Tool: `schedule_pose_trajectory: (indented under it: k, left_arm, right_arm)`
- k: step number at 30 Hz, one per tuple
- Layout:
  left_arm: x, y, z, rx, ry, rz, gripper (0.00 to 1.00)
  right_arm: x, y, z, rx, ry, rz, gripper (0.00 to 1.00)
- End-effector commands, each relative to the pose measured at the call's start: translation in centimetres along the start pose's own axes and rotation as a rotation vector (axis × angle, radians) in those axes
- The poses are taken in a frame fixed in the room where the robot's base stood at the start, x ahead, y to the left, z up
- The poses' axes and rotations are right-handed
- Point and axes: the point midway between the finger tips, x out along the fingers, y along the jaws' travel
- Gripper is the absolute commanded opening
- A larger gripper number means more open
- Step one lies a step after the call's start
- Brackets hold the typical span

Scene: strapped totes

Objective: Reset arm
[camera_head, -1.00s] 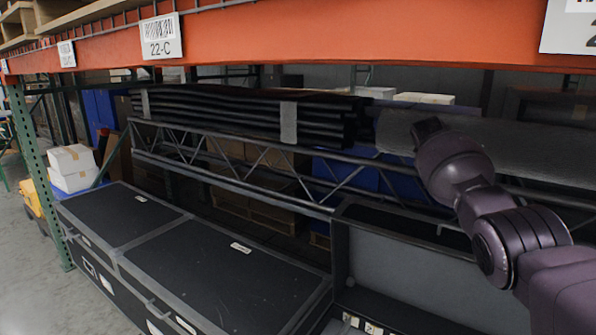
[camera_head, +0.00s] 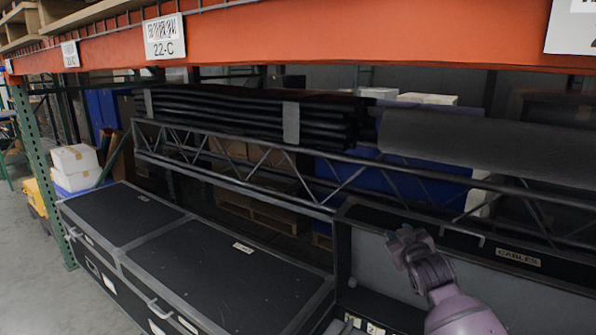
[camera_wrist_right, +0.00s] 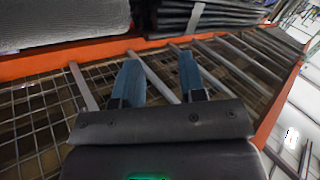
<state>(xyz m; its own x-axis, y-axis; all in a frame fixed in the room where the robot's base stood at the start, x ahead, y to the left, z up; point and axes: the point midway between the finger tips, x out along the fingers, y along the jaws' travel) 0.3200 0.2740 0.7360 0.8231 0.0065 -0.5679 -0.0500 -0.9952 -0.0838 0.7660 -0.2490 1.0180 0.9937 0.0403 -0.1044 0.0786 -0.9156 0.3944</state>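My right arm (camera_head: 440,285) rises from the lower right of the head view, in front of the open black case's raised lid. Its gripper fingers cannot be made out clearly there. In the right wrist view, the right gripper (camera_wrist_right: 158,72) has two blue fingers standing well apart with nothing between them. Behind them are wire mesh decking and metal bars, with an orange beam. My left gripper is not in view.
Black lidded cases (camera_head: 215,265) line the lower left. The open case's lid (camera_head: 470,250) carries a CABLES label. Behind are a metal truss (camera_head: 235,180), a strapped black bundle (camera_head: 230,115) and a grey roll (camera_head: 480,140). An orange beam (camera_head: 350,38) crosses above.

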Motion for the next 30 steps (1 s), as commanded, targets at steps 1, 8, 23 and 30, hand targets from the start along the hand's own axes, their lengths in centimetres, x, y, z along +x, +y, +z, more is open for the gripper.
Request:
schedule_pose_trajectory:
  k: [1, 8, 23, 30]
  left_arm:
    - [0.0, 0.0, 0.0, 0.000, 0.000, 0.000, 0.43]
    - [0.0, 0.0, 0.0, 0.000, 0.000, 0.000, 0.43]
    - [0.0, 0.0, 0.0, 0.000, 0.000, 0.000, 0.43]
    - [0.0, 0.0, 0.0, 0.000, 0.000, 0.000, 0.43]
  right_arm:
    - [-1.7, -1.0, 1.6, 0.025, 0.006, -0.013, 0.38]
    - [-9.0, -4.4, 7.0, 0.123, 0.020, -0.054, 0.38]
    - [-26.6, -9.5, 19.1, 0.261, -0.172, -0.088, 0.38]
    - [-35.6, -11.6, 26.3, 0.302, -0.369, -0.088, 0.38]
